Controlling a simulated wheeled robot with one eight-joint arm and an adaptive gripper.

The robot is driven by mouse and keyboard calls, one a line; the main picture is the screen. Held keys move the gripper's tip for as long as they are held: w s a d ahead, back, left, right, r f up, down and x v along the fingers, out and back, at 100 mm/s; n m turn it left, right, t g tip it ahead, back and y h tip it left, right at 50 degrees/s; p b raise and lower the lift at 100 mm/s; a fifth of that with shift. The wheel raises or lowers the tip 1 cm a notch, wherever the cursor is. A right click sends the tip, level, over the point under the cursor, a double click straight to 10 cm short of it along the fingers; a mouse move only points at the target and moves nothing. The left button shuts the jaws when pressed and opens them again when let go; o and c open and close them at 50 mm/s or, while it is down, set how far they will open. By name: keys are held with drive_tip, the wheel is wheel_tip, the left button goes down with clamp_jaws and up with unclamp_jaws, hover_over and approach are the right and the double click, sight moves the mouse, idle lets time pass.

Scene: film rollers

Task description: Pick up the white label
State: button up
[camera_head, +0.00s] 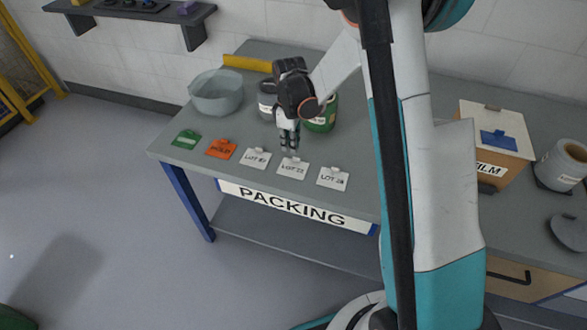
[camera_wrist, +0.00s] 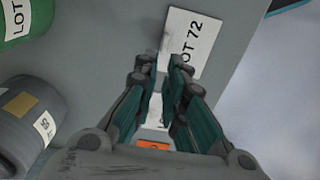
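Three white labels lie in a row on the grey packing table: a left one (camera_head: 256,158), the middle LOT 72 label (camera_head: 292,168) and a right one (camera_head: 333,178). My gripper (camera_head: 289,148) points down just above and behind the LOT 72 label. In the wrist view the LOT 72 label (camera_wrist: 197,42) lies ahead of the fingertips (camera_wrist: 160,66), with its small raised tab near the gap between them. The fingers are apart with nothing held; another white label and the orange label (camera_wrist: 153,145) show through the gap. Whether the fingertips touch the tab is unclear.
A green label (camera_head: 186,139) and an orange label (camera_head: 221,149) lie left of the white ones. Behind stand a translucent bowl (camera_head: 217,92), a grey container (camera_head: 267,100) and a green can (camera_head: 321,115). The table's front edge, with a PACKING sign (camera_head: 293,206), is close by.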

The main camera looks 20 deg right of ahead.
sight(293, 157)
drive_tip(key=f, duration=0.1)
drive_tip(key=f+b, duration=0.2)
drive_tip(key=f, duration=0.1)
drive_tip(key=shift+s+d+f, duration=0.1)
drive_tip(key=shift+s+d, duration=0.2)
drive_tip(key=shift+d, duration=0.05)
drive_tip(key=shift+f, duration=0.5)
drive_tip(key=shift+r, duration=0.1)
clamp_jaws()
drive_tip(key=shift+r, duration=0.1)
